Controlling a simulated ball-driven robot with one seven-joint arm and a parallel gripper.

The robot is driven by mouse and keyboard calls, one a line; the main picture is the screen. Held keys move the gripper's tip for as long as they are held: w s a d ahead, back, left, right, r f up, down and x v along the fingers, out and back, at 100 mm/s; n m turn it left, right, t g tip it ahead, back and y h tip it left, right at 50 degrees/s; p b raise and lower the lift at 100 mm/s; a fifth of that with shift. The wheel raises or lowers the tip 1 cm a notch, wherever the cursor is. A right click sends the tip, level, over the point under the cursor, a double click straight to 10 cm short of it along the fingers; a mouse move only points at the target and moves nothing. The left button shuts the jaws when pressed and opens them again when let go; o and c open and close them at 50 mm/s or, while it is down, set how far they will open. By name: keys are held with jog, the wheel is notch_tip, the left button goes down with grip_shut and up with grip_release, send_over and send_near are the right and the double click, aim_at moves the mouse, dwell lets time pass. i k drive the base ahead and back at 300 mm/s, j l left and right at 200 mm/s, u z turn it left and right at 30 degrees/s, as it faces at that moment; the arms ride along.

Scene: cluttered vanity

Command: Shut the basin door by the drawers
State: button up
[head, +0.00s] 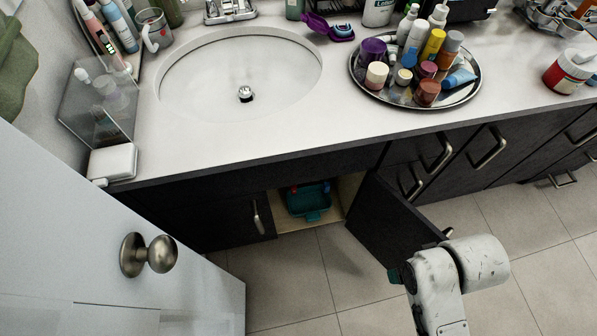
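The basin door (395,222), a dark panel beside the drawers (440,155), stands wide open, swung out over the floor from its right side. Its inner face shows, and a bit of its handle (447,232) shows past the far edge. The cabinet opening (355,190) under the basin is exposed, with a pale inside and a teal caddy (308,200) in it. My gripper (396,276) is at the door's lower free end, mostly hidden by my arm; I cannot tell whether it touches the door or how its fingers stand.
The other basin door (225,222) at left is shut. A white room door with a round knob (148,254) fills the lower left. The counter (250,150) holds a sink, a tray (465,98) of bottles and a red-white jar (568,72). The tiled floor (330,280) before the cabinet is clear.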

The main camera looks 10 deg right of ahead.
aim_at(383, 221)
jog(key=k+j, duration=0.15)
jog(key=l+u, duration=0.1)
jog(key=l, duration=0.8)
jog(key=l+u, duration=0.25)
jog(key=l, duration=0.45)
jog(key=k+l+u, duration=0.2)
jog(key=l, duration=0.45)
jog(key=k+l+u, duration=0.1)
jog(key=l+u, duration=0.15)
jog(key=l, duration=0.4)
jog(key=k+l+u, duration=0.25)
jog(key=l, duration=0.4)
jog(key=k+l+u, duration=0.2)
jog(key=l, duration=0.4)
jog(key=k+l+u, duration=0.25)
jog(key=l, duration=0.25)
jog(key=k+l+u, duration=0.25)
jog(key=k+l, duration=0.15)
jog(key=k+l+u, duration=0.2)
jog(key=k+l, duration=0.15)
jog(key=l, duration=0.15)
jog(key=i+l, duration=0.1)
jog(key=l, duration=0.15)
jog(key=i+l, duration=0.1)
jog(key=l, duration=0.15)
jog(key=i+l, duration=0.15)
jog(key=i, duration=0.25)
jog(key=i+l+z, duration=0.1)
jog(key=i, duration=0.3)
jog(key=l, duration=0.1)
